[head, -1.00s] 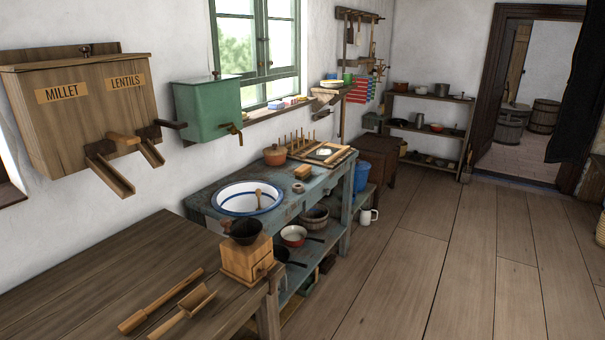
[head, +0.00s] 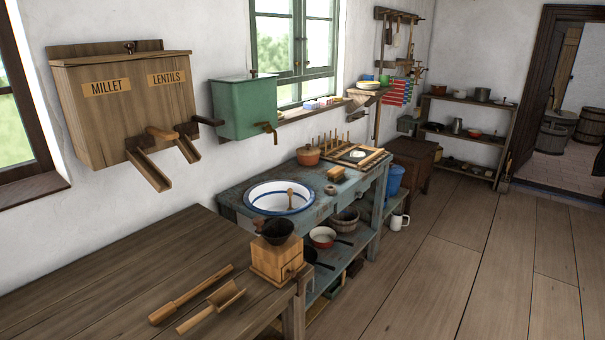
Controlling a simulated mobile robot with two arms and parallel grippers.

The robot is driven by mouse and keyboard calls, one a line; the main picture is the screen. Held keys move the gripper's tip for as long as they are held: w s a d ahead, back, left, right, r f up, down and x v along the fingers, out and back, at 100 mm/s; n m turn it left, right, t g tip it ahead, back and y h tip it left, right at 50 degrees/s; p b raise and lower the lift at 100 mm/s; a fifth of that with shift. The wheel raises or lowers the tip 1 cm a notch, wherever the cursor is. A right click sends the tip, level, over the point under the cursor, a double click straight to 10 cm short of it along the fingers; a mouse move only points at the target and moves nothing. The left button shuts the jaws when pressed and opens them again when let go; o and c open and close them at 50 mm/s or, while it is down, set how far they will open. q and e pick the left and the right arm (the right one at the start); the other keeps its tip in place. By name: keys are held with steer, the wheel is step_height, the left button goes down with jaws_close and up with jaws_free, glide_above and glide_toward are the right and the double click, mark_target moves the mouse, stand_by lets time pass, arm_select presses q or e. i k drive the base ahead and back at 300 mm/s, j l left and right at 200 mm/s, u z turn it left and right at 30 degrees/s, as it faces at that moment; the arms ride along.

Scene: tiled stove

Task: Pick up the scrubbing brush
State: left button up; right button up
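The scrubbing brush looks to be the small wooden block (head: 337,173) lying on the blue-grey washstand (head: 322,205). It lies behind and to the right of the white enamel basin (head: 259,194), in front of a wooden rack (head: 352,158). It is small in the view, and its bristles cannot be made out clearly. Neither of my grippers is in view.
A small item (head: 331,190) lies near the basin. A lidded pot (head: 308,155) stands behind the brush. The near wooden table holds a grinder (head: 277,259) and two wooden tools (head: 211,306). The plank floor (head: 445,270) on the right is clear.

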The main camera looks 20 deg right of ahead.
mark_target(335, 173)
steer(key=i+l+u, duration=0.2)
steer(key=l+u, duration=0.2)
steer(key=l, duration=0.2)
steer(key=i+l+u, duration=0.15)
steer(key=l, duration=0.2)
steer(key=i+l+u, duration=0.2)
steer(key=l, duration=0.15)
steer(key=k+j, duration=0.05)
steer(key=k, duration=0.05)
